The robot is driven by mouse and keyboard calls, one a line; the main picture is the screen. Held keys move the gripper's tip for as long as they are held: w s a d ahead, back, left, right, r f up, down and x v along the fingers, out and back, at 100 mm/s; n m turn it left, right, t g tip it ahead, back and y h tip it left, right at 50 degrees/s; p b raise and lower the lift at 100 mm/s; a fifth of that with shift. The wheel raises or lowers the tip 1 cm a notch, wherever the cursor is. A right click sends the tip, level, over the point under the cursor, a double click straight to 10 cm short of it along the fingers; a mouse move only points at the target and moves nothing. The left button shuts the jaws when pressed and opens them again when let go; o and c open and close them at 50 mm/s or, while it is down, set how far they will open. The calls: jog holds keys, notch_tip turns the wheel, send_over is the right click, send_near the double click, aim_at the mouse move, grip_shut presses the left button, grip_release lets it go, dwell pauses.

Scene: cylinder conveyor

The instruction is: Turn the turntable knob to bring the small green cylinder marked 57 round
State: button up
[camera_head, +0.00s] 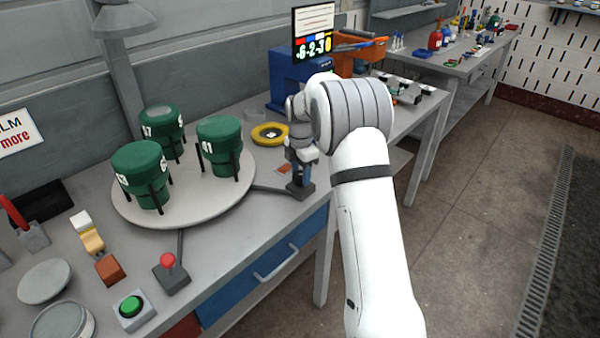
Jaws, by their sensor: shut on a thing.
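A round pale turntable (200,208) on the bench carries three green cylinders in dark upright holders. The back cylinder (160,122) shows a partly visible number ending in 7. The front-left cylinder (140,165) has white digits that I cannot read surely. The right cylinder (218,140) has a number ending in 1. My gripper (299,180) points down to the right of the turntable, shut on the knob, which it mostly hides. The knob's dark base (304,192) shows below it, joined to the turntable by a dark bar.
A red-ball lever (168,262) and a green button (131,307) stand at the bench front. A yellow ring (268,133) lies behind my gripper. A screen (314,33) with coloured digits stands at the back. A grey lamp (122,60) rises behind the turntable.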

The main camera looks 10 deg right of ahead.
aim_at(301, 174)
jog(key=o, duration=1)
jog(key=shift+s+f, duration=0.1)
jog(key=shift+r, duration=3.9)
